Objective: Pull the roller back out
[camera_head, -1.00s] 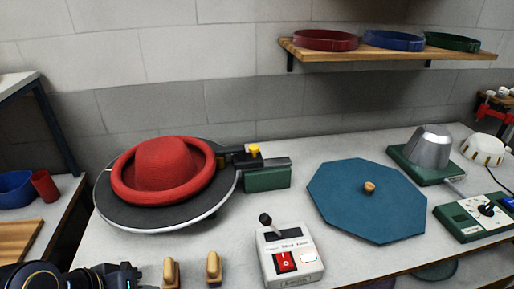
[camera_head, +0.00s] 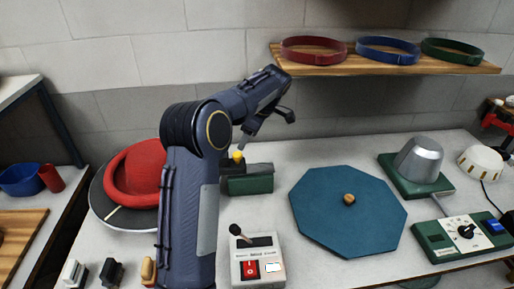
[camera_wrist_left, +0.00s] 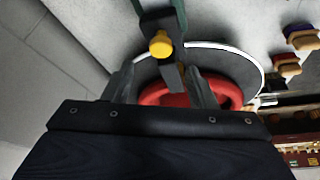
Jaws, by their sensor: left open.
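The roller's dark slide bar (camera_wrist_left: 173,77) with its yellow knob (camera_wrist_left: 160,45) shows in the left wrist view. In the head view the yellow knob (camera_head: 238,156) stands above the green roller base (camera_head: 249,181), right of the turntable. My left arm hides the rest of the roller there. My left gripper (camera_head: 249,132) is open above the roller. In the left wrist view its fingers (camera_wrist_left: 165,82) are spread, with the bar showing between them; I cannot tell whether they touch it. The red hat (camera_head: 136,173) sits on the round dark turntable (camera_head: 103,206), partly hidden by my arm.
A switch box (camera_head: 257,262) with a lever and red switch stands in front of the roller. A blue octagonal board (camera_head: 350,220) lies to the right. A shelf (camera_head: 390,65) with hat bands is above. Small stamps or handles stand at front left.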

